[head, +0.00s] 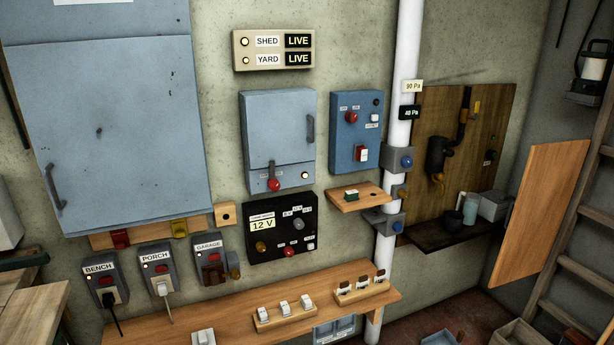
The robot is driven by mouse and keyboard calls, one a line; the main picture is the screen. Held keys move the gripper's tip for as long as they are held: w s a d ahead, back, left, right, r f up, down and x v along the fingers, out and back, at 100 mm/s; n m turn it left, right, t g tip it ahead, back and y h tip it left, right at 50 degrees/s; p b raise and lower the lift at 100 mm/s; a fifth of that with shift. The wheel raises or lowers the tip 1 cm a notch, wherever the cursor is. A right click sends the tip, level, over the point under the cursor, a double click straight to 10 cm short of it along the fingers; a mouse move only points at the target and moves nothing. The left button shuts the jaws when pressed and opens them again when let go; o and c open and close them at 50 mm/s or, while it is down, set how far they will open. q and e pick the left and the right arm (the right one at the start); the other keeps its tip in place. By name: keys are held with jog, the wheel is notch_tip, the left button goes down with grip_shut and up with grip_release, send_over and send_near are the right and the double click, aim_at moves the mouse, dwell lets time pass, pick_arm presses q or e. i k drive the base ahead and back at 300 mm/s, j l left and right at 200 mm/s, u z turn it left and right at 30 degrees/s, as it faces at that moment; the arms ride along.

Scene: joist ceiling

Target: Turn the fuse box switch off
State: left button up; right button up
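A grey-blue wall box (278,125), which looks like the fuse box, hangs mid-wall with its door shut and a dark handle at the door's right. On its lower panel a lever with a red knob (274,184) has its knob at the bottom end. A small lamp (305,175) right of the lever is lit. The panel's small label is too small to read. Above the box, a sign (273,50) reads SHED LIVE and YARD LIVE, with both lamps lit. Neither of my grippers is in view.
A blue control box (356,130) with red controls is right of the fuse box, above a small wooden shelf (360,197). A 12 V panel (280,228) is below. A white pipe (407,60) runs vertically. A wooden bench (230,318) with switch blocks juts out below.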

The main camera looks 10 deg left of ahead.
aim_at(274, 185)
jog(key=i+l, duration=0.9)
